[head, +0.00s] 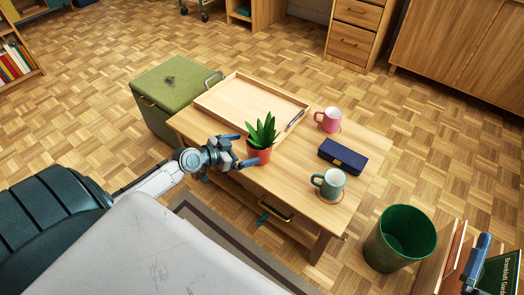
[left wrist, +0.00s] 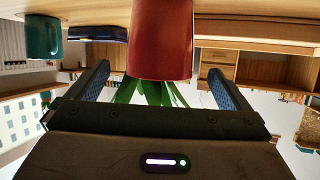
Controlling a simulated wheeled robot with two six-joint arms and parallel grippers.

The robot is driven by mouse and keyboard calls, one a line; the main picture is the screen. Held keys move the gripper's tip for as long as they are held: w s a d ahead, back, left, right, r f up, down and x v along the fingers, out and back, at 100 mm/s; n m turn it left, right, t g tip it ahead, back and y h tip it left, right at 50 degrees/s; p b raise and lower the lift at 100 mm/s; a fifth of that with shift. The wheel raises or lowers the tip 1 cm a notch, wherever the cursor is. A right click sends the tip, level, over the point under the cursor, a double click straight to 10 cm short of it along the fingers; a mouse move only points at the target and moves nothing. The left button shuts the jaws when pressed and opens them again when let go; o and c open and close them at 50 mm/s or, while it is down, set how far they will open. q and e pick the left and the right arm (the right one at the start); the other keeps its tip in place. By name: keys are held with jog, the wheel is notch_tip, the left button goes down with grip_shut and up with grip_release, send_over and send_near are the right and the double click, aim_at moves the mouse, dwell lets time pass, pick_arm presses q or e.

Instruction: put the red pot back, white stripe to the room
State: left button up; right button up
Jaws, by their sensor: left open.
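The red pot (head: 258,156) with a green spiky plant (head: 262,132) stands upright on the low wooden table (head: 285,190), beside the tray. My left gripper (head: 238,150) is open at the pot's left side. In the left wrist view, which is upside down, the pot (left wrist: 160,40) lies between the lines of the two fingers, with a gap on each side. Its visible side is plain red; I see no white stripe in either view. A blue-grey part that looks like my right gripper (head: 476,262) shows at the lower right; its jaws are unclear.
A wooden tray (head: 225,110) lies behind the pot. A pink mug (head: 328,120), a dark blue case (head: 342,158) and a teal mug (head: 330,184) stand to the right on the table. A green bin (head: 385,248) and a green stool (head: 172,82) stand on the floor.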

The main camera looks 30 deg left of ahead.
aim_at(266, 143)
pick_arm(q)
jog(key=shift+x, duration=1.1)
jog(key=x, duration=0.4)
jog(key=shift+w+r, duration=0.15)
jog(key=shift+w, duration=0.05)
jog(key=shift+w+d, duration=0.2)
jog(key=shift+w, duration=0.1)
pick_arm(e)
jog(key=shift+s+r+t+y, duration=0.2)
jog(key=shift+r+t, duration=0.25)
jog(key=shift+r, duration=0.15)
jog(key=shift+s+r+t+y, duration=0.1)
jog(key=shift+s+r+t, duration=0.1)
jog(key=shift+r+t, duration=0.35)
pick_arm(q)
jog(key=c, duration=1.3)
jog(key=shift+c, duration=0.2)
